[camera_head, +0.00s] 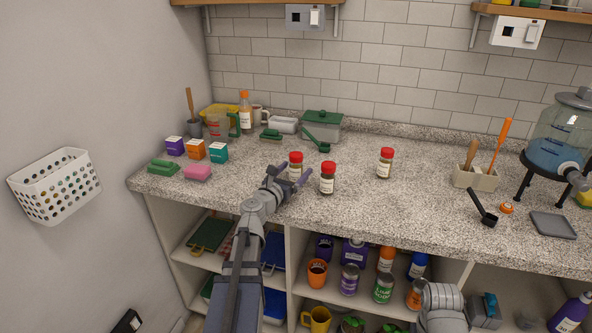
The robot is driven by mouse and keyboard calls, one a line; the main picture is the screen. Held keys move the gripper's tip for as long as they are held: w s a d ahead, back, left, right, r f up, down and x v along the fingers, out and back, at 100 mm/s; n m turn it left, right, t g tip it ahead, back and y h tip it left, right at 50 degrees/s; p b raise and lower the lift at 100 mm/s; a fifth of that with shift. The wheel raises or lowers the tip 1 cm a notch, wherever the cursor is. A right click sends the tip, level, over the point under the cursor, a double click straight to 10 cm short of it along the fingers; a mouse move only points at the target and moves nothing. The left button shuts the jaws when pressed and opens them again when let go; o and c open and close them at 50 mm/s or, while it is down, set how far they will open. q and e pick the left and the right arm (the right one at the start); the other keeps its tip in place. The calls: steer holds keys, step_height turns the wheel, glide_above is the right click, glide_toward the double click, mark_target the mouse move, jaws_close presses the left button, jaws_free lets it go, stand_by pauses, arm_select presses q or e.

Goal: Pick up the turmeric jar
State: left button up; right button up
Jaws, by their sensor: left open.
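Three small red-capped spice jars stand upright on the speckled counter: a left jar (296,161), a middle jar (327,180) and a right jar (385,164). Their labels are too small to read, so I cannot tell which is the turmeric jar. My left gripper (289,178) reaches in from the front, open, at the left jar. It hides the lower part of that jar, and I cannot tell whether the fingers touch it. The middle jar stands just right of the gripper. My right arm shows at the bottom edge; its gripper is not visible.
Colored boxes (195,150), a pink sponge (197,172) and a green lidded container (322,126) stand left and behind. A utensil holder (476,178), a black scoop (484,210) and a drink dispenser (560,135) are at right. The counter around the right jar is clear.

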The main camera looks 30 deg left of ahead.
mark_target(300, 164)
arm_select(q)
steer(key=w, duration=0.4)
steer(key=shift+w+a, duration=0.1)
steer(key=shift+w, duration=0.1)
steer(key=shift+s, duration=0.1)
jaws_close()
stand_by(0.4)
